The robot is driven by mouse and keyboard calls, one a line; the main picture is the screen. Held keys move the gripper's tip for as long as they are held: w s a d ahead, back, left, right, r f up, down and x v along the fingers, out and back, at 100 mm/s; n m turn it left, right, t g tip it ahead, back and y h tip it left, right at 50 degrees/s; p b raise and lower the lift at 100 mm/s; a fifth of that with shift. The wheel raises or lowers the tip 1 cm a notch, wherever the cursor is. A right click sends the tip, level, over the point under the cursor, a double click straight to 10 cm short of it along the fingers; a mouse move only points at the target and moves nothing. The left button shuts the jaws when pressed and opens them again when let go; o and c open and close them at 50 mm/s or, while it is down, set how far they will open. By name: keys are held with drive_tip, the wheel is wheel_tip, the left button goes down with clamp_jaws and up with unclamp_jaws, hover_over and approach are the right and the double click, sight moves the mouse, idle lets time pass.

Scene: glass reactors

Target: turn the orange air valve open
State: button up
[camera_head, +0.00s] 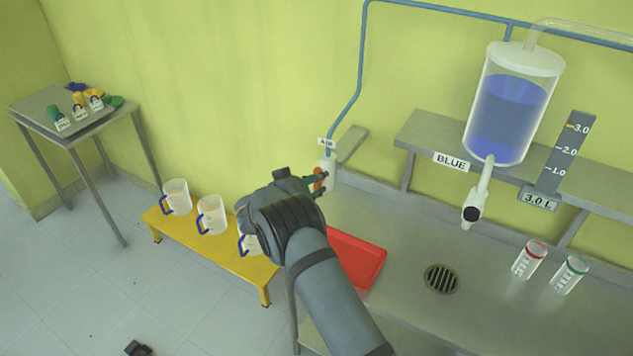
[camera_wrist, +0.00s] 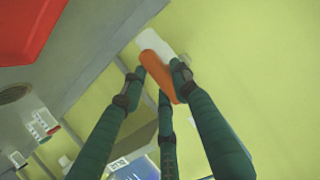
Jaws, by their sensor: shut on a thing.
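The orange air valve (camera_head: 319,180) is a small orange handle on a white body (camera_head: 327,163), below the "AIR" label (camera_head: 326,142) at the end of a blue pipe. In the wrist view the orange handle (camera_wrist: 158,66) lies between the green fingers, with the white part (camera_wrist: 158,43) behind it. My gripper (camera_head: 318,186) is shut on the orange handle; in the wrist view its fingertips (camera_wrist: 158,74) press on it from both sides. In the head view my wrist hides part of the gripper.
A red tray (camera_head: 358,262) lies on the steel bench just below my gripper. A yellow bench (camera_head: 200,243) with several jugs stands to the left. A shelf (camera_head: 424,130) with a blue-filled glass reactor (camera_head: 512,105) is to the right. Two small cups (camera_head: 529,260) stand at right.

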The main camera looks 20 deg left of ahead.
drive_tip(key=o, duration=1.1)
drive_tip(key=shift+d, duration=0.15)
drive_tip(key=v, duration=1.2)
drive_tip(key=x, duration=1.2)
